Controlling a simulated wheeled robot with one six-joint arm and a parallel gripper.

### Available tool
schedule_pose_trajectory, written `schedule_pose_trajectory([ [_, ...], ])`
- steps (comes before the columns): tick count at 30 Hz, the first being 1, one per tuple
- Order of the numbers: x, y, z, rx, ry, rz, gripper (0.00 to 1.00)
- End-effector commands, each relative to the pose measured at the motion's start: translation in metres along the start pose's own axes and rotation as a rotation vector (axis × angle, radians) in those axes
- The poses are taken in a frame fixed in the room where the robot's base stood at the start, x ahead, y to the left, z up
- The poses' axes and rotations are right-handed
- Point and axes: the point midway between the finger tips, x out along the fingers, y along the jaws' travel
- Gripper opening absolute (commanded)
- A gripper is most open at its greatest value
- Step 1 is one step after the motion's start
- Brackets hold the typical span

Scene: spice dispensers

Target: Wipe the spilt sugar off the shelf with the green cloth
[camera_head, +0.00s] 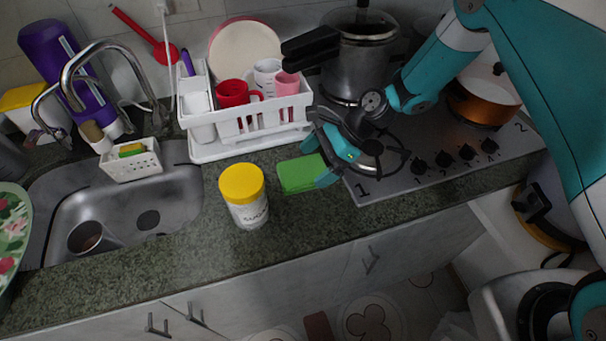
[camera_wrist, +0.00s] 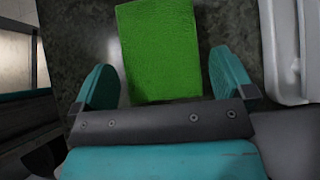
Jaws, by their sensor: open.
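The green cloth (camera_head: 297,174) lies as a flat rectangular pad on the dark speckled counter, between the sugar jar and the stove. It also shows in the wrist view (camera_wrist: 158,45), ahead of and between my two fingers, with gaps on both sides. My gripper (camera_head: 319,160) is open and empty at the cloth's right end; I cannot tell its exact height above the counter. A white sugar jar (camera_head: 248,212) with a yellow lid stands upright left of the cloth. I cannot clearly make out spilt sugar in either view.
A white dish rack (camera_head: 247,143) with cups and a plate stands behind the cloth. The stove (camera_head: 440,171) holds a pressure cooker (camera_head: 357,60) and an orange pan (camera_head: 483,98). The sink (camera_head: 174,205) is at left. Counter in front of the cloth is clear up to its edge.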

Motion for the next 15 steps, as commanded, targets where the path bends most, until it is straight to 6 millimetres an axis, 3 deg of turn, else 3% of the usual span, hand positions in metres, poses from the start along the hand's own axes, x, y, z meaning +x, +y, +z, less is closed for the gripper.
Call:
schedule_pose_trajectory([
  [7,0.0004,0.0001,0.0001,0.0,0.0,0.0,1.0],
  [12,0.0004,0.0002,0.0001,0.0,0.0,0.001,0.64],
  [15,0.0001,0.0001,0.0004,0.0,0.0,0.001,0.63],
])
